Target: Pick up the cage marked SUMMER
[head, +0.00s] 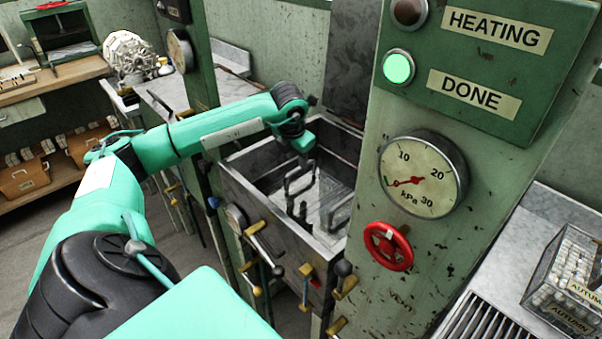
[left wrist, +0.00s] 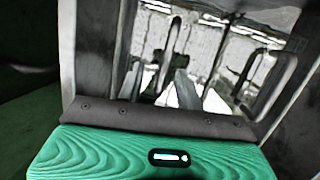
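A wire cage (head: 325,192) with dark raised handles sits down inside the metal basin (head: 288,240); I can read no SUMMER label on it. My left arm reaches over the basin's rim, and my left gripper (head: 303,142) points down above the cage's handles. In the left wrist view the cage's handles (left wrist: 272,88) and mesh show beyond the grey and teal gripper body. Narrow grey shapes there may be the fingertips, so I cannot tell whether they are open or shut, or touch a handle. My right gripper is not in view.
A cage labelled AUTUMN (head: 570,280) stands on the right counter. A green post with a gauge (head: 422,175) and a red wheel (head: 388,246) rises right of the basin. Valves and levers (head: 265,245) stick out from the basin's front. A lit green lamp (head: 398,67) sits by DONE.

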